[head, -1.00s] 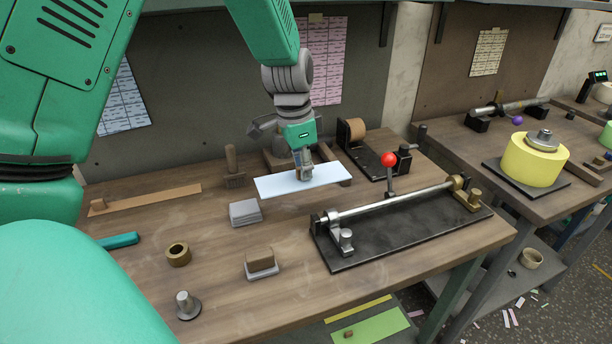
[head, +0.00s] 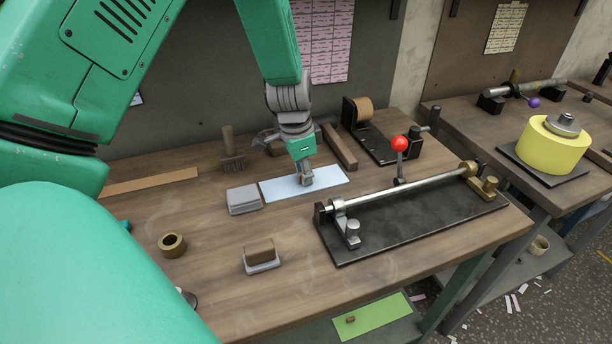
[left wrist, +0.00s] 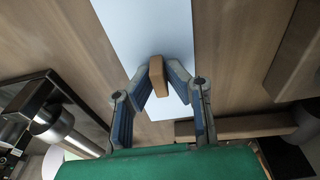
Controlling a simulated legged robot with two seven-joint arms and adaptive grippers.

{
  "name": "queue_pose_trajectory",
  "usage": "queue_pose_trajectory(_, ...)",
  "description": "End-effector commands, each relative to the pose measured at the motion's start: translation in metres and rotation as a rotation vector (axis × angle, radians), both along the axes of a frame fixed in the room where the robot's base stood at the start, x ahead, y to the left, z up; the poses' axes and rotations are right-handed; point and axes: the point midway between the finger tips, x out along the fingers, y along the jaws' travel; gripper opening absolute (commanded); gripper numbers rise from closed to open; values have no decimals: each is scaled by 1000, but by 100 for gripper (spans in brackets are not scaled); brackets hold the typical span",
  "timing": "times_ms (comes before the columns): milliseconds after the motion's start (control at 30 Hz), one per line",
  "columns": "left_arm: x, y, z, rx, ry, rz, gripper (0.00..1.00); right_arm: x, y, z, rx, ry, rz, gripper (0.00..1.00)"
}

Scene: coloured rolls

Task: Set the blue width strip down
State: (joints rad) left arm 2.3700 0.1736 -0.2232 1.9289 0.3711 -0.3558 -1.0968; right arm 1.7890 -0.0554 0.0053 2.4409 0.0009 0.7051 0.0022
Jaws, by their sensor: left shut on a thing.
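The blue width strip (head: 331,178) is a pale blue flat plate, lying level at or just above the wooden bench top; I cannot tell whether it touches. Its left end is close beside a grey stack of blocks. My left gripper (head: 305,182) points down over the middle of the strip. In the left wrist view my left gripper (left wrist: 158,80) is shut on the small brown grip block (left wrist: 157,70) on the strip (left wrist: 145,30). The fingertips hide part of the grip in the head view. My right gripper is not in view.
The grey stack (head: 243,200) stands left of the strip. A black fixture (head: 410,222) with a steel rod and red-knobbed lever (head: 399,144) is at right. A brush (head: 231,150) and wooden bar (head: 339,147) are behind. A brown ring (head: 172,245) and small block (head: 260,251) lie in front.

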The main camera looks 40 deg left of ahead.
Motion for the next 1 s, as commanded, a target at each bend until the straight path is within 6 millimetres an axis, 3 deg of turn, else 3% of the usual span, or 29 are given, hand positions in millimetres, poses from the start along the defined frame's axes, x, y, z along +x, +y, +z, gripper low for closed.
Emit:
queue_pose_trajectory(267,0,-8,2,13,0,-4,0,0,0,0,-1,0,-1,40)
queue_pose_trajectory(500,0,-2,-8,5,-2,-2,0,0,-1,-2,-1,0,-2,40)
queue_pose_trajectory(533,0,-1,-8,5,-2,-3,21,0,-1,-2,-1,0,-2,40)
queue_pose_trajectory(567,0,0,-8,4,-2,-2,31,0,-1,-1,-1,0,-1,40)
queue_pose_trajectory(1000,-1,-1,-9,8,4,-2,31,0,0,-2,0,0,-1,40)
